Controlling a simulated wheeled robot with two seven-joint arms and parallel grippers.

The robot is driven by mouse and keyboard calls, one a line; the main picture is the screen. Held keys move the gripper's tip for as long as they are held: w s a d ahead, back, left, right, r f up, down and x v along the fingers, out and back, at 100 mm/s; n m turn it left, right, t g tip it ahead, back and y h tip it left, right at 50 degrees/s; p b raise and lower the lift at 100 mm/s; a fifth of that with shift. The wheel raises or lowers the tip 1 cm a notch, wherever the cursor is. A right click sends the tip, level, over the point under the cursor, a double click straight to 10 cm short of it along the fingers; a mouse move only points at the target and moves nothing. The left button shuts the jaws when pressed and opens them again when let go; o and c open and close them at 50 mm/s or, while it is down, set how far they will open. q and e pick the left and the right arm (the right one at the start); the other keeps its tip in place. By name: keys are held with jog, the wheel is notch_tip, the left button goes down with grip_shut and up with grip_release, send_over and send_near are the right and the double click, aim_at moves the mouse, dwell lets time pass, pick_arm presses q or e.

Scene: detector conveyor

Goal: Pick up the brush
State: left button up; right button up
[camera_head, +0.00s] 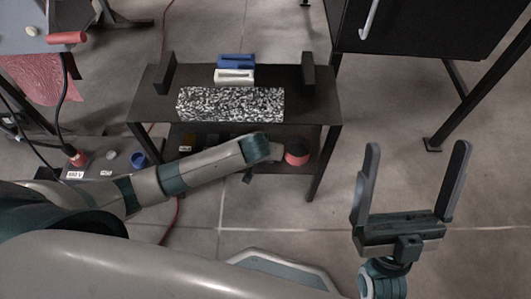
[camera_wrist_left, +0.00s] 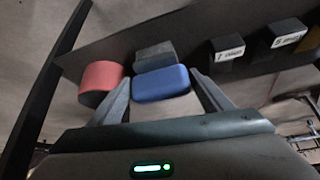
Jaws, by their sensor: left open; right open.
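No item shows clear bristles, so I cannot tell for sure which is the brush. In the left wrist view a blue rounded block (camera_wrist_left: 161,84) lies between the spread fingers of my left gripper (camera_wrist_left: 163,78), with a grey block (camera_wrist_left: 155,54) just behind it. My left gripper is open; whether a finger touches the blue block is unclear. In the head view my left arm reaches to the lower shelf and its fingers are hidden. My right gripper (camera_head: 417,145) is open and empty over the floor at the right.
A red cylinder (camera_wrist_left: 101,82) and dark labelled boxes (camera_wrist_left: 227,53) stand near the blue block. Above, the dark table top (camera_head: 155,105) holds a speckled slab (camera_head: 230,104), a white piece (camera_head: 234,77) and a blue piece (camera_head: 237,61). A black cabinet (camera_head: 430,25) stands behind right.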

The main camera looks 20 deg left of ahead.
pick_arm(q)
jog(key=shift+w+f, duration=0.15)
jog(key=shift+f, duration=0.1)
jog(key=c, duration=0.7)
jog(key=shift+r, duration=0.1)
